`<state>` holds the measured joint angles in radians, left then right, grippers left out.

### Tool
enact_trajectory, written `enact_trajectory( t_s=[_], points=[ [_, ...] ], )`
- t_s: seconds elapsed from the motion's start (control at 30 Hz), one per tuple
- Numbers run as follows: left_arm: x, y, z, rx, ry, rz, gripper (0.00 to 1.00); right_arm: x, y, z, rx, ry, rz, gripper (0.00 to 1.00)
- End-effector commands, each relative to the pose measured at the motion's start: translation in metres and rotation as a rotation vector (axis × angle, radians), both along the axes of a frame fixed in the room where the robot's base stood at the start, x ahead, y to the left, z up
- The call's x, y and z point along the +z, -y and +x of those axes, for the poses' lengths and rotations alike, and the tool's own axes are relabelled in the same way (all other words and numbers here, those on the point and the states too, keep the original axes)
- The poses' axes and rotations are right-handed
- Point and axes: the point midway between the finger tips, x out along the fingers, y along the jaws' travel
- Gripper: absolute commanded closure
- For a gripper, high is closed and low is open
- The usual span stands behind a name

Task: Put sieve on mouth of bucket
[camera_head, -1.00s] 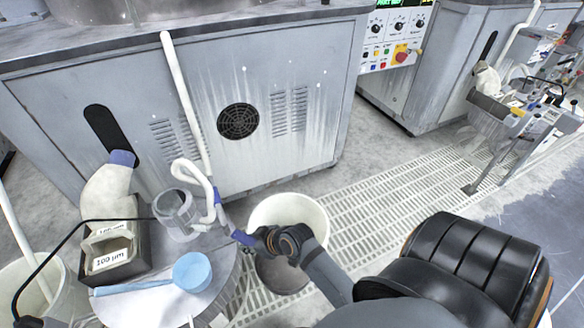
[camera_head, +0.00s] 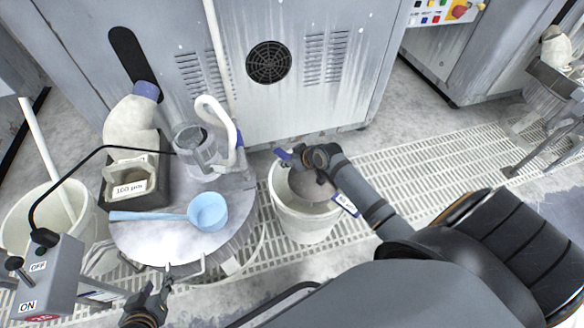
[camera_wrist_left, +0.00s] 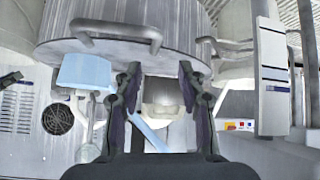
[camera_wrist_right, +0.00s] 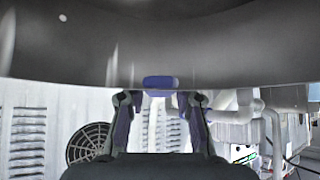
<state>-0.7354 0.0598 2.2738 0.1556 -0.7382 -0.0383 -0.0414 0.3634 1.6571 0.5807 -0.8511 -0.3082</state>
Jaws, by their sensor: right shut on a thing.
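The white bucket (camera_head: 300,226) stands on the floor grating, right of the round stand, in the head view. A dark grey round sieve (camera_head: 312,190) shows at its mouth, partly covered by my right arm; I cannot tell whether it rests on the rim. My right gripper (camera_head: 290,157) is at the bucket's far rim. In the right wrist view the sieve's dark underside or wall (camera_wrist_right: 160,45) fills the top, and the gripper is shut on its blue tab (camera_wrist_right: 161,82). My left gripper (camera_head: 152,300) is open and empty, low in front of the stand; its fingers (camera_wrist_left: 160,80) are apart.
The round stand (camera_head: 165,240) carries a light blue scoop (camera_head: 208,211), a clear jug (camera_head: 195,150) and a bin labelled 100 µm (camera_head: 130,182). Another white bucket (camera_head: 22,222) is at left. A switch box (camera_head: 52,275) is at lower left. Grey machine cabinet (camera_head: 300,105) stands behind.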

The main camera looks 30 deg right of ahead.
Motion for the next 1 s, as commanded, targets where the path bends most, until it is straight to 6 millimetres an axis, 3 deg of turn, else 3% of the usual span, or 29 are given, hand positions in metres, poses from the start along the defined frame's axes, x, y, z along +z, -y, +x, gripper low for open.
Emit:
enact_trajectory(
  t_s=[0.2, 0.4, 0.6, 0.87, 1.0],
  points=[
    [0.05, -0.004, 0.045, 0.017, 0.254, 0.01, 0.6, -0.011, 0.008, 0.006, 0.0, 0.003, -0.002, 1.0],
    [0.104, -0.007, 0.075, 0.029, 0.485, 0.016, 0.6, -0.02, 0.013, 0.009, 0.001, 0.002, -0.002, 1.0],
    [0.139, -0.008, 0.087, 0.035, 0.626, 0.018, 0.6, -0.025, 0.017, 0.012, 0.001, 0.002, -0.002, 1.0],
    [0.152, -0.009, 0.09, 0.036, 0.679, 0.021, 0.6, -0.026, 0.018, 0.013, 0.001, 0.002, -0.002, 1.0],
    [0.188, -0.01, 0.096, 0.04, 0.825, 0.022, 0.6, -0.034, 0.023, 0.015, -0.001, 0.001, -0.002, 1.0]
  ],
)
